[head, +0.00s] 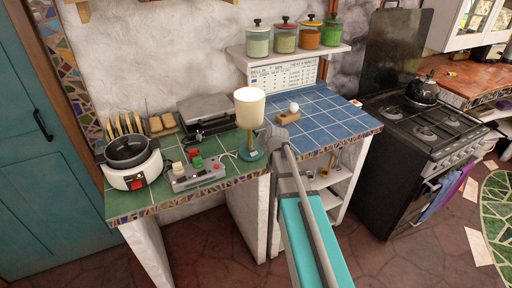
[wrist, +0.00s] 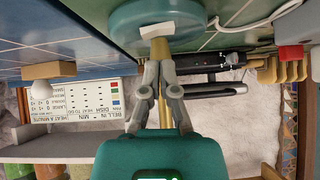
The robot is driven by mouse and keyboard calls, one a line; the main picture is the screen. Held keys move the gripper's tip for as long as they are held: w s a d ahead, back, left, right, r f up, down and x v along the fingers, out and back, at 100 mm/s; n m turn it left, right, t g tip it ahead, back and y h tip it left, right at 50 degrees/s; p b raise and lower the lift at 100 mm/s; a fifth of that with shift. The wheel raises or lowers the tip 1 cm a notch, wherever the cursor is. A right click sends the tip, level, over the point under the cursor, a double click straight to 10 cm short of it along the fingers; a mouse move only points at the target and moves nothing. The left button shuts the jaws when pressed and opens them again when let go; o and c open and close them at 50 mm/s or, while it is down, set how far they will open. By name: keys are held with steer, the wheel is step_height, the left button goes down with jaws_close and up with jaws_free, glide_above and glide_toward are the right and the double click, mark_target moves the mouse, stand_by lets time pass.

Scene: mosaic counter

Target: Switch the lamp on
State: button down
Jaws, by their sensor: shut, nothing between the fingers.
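The lamp has a cream shade (head: 249,108), a brass stem and a round teal base (head: 251,154), and stands upright near the front of the counter's green-tiled part. The base also fills the top of the wrist view (wrist: 125,28), with a white rocker-like switch (wrist: 158,31) on it. My gripper (head: 270,138) is at the lamp's right side in the head view. In the wrist view my gripper (wrist: 159,63) is shut and empty, its tips close to the switch and stem. I cannot tell whether they touch. The shade looks pale; I cannot tell whether it is lit.
Left of the lamp are a control box (head: 197,176) with coloured buttons, a white cooker (head: 130,179) and a dark-and-silver grill (head: 207,110). A wooden block (head: 288,118) with a white ball stands on the blue tiles. Blue tiles right of the lamp are mostly free.

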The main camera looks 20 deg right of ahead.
steer(key=shift+r+p, duration=0.7)
steer(key=shift+r, duration=0.25)
steer(key=a+p+v, duration=0.2)
steer(key=p+v, duration=0.5)
steer(key=v, duration=0.3)
steer(key=shift+s+d, duration=0.2)
steer(key=shift+d, duration=0.05)
steer(key=s+a+f+g, duration=0.1)
steer(key=s+g, duration=0.2)
steer(key=s, duration=0.3)
steer(key=s+a+f+m+g+h, duration=0.1)
steer(key=s+a+f+g, duration=0.1)
steer(key=s, duration=0.4)
steer(key=s+a+f+m+g+h, duration=0.1)
steer(key=s+a+f+g, duration=0.1)
steer(key=s, duration=0.3)
steer(key=shift+s+f+g, duration=0.25)
steer(key=shift+s+g, duration=0.15)
steer(key=shift+g, duration=0.4)
steer(key=shift+d, duration=0.1)
